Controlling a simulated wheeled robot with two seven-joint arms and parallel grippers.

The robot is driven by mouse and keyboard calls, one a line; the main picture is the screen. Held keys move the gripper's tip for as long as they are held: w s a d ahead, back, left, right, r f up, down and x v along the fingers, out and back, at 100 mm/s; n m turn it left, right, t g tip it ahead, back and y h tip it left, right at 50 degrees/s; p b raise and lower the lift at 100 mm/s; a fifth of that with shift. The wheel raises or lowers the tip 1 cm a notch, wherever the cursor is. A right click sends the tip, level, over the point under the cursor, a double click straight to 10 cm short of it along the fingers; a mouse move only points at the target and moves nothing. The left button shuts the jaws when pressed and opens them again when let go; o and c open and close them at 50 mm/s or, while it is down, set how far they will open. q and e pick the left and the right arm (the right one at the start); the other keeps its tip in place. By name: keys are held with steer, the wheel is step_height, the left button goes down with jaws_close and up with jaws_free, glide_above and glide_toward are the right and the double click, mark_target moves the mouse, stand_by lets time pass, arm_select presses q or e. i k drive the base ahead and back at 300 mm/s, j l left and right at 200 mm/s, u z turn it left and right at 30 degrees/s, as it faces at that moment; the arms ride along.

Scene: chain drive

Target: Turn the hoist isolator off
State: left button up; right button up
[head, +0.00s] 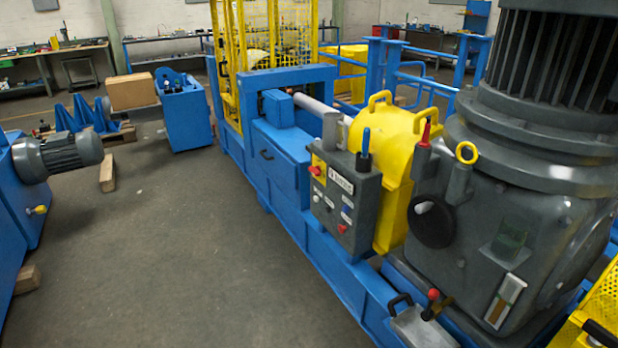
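A grey control box (345,202) is mounted on the blue machine frame near the middle of the head view. Its face carries a red knob on a yellow plate (317,170), a white label (340,181) too small to read surely, and several small buttons. A black-based lever with a blue handle (365,146) stands at its top right. I cannot tell which control is the hoist isolator, or its position. Neither of my grippers is in view.
A large grey motor and gearbox (545,220) fills the right side, with a black round knob (431,222) on it. A red-knobbed lever (432,296) stands low in front. A yellow guard (385,140) is behind the box.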

mark_target(315, 171)
steer(key=i+j+z, duration=0.1)
steer(key=z, duration=0.45)
steer(key=i+j+z, duration=0.35)
steer(key=j, duration=0.25)
steer(key=i+j+z, duration=0.4)
steer(key=j, duration=0.3)
